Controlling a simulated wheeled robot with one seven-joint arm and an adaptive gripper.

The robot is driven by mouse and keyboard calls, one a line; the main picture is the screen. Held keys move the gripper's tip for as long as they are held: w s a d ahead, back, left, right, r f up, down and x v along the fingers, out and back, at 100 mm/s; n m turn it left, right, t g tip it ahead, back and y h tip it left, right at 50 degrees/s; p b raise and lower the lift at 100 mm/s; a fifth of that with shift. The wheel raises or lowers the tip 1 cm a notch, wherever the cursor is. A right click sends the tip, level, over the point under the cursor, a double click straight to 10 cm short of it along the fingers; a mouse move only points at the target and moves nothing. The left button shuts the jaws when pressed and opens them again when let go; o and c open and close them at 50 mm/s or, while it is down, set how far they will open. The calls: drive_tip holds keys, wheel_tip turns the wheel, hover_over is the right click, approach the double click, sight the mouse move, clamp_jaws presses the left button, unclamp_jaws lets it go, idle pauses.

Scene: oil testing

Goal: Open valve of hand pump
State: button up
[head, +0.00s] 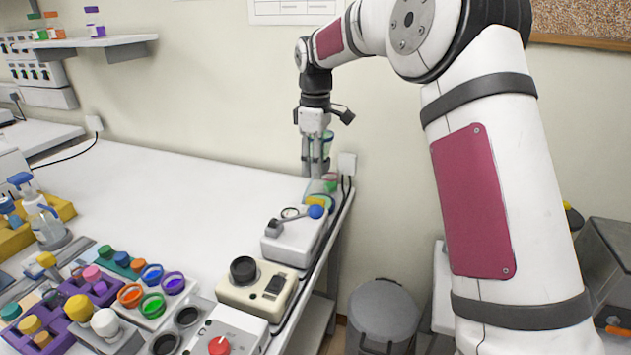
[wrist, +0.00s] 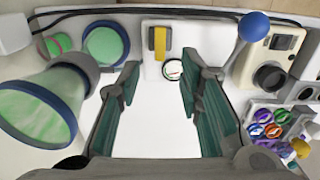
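The hand pump (head: 291,236) is a white box at the table's right edge with a grey lever ending in a blue ball (head: 316,212). A yellow part (head: 318,201) shows at its far end. In the wrist view the white pump body (wrist: 150,66) lies ahead between and beyond the fingertips, with the yellow part (wrist: 160,42), a small round dial-like piece (wrist: 173,69) and the blue ball (wrist: 254,26) at upper right. My gripper (head: 316,172) points down above the far end of the pump. In the wrist view its teal fingers (wrist: 162,72) are apart, with nothing between them.
A clear green-tinted vessel (wrist: 38,105) stands close on the left in the wrist view, with green-topped round containers (wrist: 105,45) beyond it. A beige device with a black knob (head: 243,270) stands nearer. Coloured caps (head: 130,295) fill the front. The table's left middle (head: 160,190) is clear.

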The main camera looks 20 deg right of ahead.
wheel_tip(320, 180, up, 3)
idle(0.4)
drive_tip(key=s+r+m+t+p, duration=0.1)
drive_tip(key=s+r+m, duration=0.3)
drive_tip(key=s, duration=0.6)
drive_tip(key=s+r+m+t, duration=0.1)
drive_tip(key=s+r, duration=0.5)
drive_tip(key=s, duration=0.5)
drive_tip(key=s+f+m+t, duration=0.1)
drive_tip(key=s+f+m, duration=0.1)
drive_tip(key=s, duration=0.8)
drive_tip(key=s+f+m+t+p, duration=0.1)
drive_tip(key=s+f+m, duration=0.2)
drive_tip(key=s, duration=0.7)
drive_tip(key=shift+s+m, duration=0.2)
drive_tip(key=shift+m, duration=0.3)
